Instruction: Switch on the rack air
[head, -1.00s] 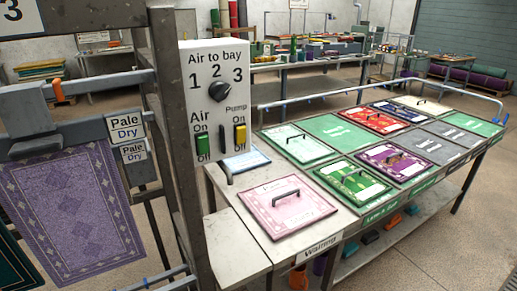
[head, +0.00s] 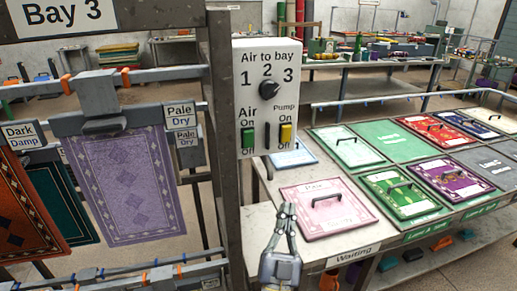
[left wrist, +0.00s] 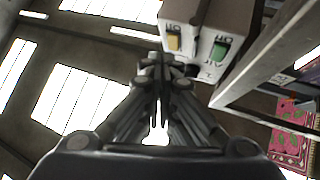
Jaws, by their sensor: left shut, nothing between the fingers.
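The white control box (head: 242,58) labelled "Air to bay" is fixed to a grey post. Its green Air switch (head: 249,138) sits at the lower left, between On and Off; I cannot tell which way it is tipped. The yellow Pump switch (head: 286,134) is at the lower right. A dark knob (head: 269,90) sits under the numbers 1, 2, 3. My left gripper (head: 287,210) is shut and empty, below the box and apart from it. In the left wrist view the box is upside down beyond the fingertips (left wrist: 158,62), with the green switch (left wrist: 220,50). My right gripper is out of view.
The grey post (head: 226,170) stands just left of the box. Left of it, a purple rug (head: 128,185) hangs in Bay 3. At right, a table holds several handled boards, including a pink one (head: 345,218).

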